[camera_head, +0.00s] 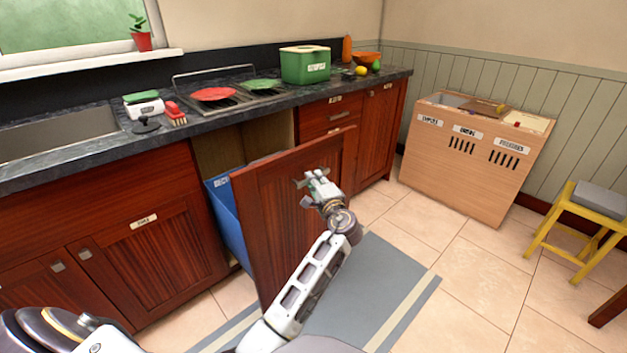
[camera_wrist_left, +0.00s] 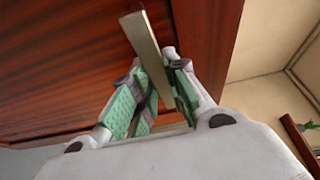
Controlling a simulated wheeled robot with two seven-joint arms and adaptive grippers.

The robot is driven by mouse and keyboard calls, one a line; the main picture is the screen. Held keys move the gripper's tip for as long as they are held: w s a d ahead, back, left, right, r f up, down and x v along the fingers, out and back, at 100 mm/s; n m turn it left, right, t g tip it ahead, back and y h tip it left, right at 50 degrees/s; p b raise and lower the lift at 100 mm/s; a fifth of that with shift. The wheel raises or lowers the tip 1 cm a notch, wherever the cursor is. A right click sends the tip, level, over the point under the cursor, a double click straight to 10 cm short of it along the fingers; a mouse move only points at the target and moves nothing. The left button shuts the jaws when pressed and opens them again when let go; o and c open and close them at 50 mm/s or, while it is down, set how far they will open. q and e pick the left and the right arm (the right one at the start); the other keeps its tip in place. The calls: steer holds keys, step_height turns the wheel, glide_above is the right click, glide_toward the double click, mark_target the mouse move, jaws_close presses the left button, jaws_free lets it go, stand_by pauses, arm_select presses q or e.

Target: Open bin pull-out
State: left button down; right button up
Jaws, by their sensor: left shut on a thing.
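The bin pull-out's dark red wooden front (camera_head: 275,215) stands well out from the lower cabinets in the head view. A blue bin (camera_head: 228,222) shows behind it, with the cabinet opening above. My left gripper (camera_head: 308,180) is at the upper part of the front's outer face. In the left wrist view, a flat metal bar handle (camera_wrist_left: 146,45) runs between the green-padded fingers of this gripper (camera_wrist_left: 157,88), which are shut on it. The handle is mostly hidden by the gripper in the head view. My right gripper is not in view.
The counter (camera_head: 80,148) above holds a green box (camera_head: 305,66), a red plate (camera_head: 214,94) and small items. A wooden sorting bin (camera_head: 465,165) and a yellow stool (camera_head: 575,225) stand at the right. A grey mat (camera_head: 385,275) and open tiled floor lie in front.

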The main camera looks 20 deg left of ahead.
arm_select(q)
steer(key=c, duration=1.4)
jaws_free()
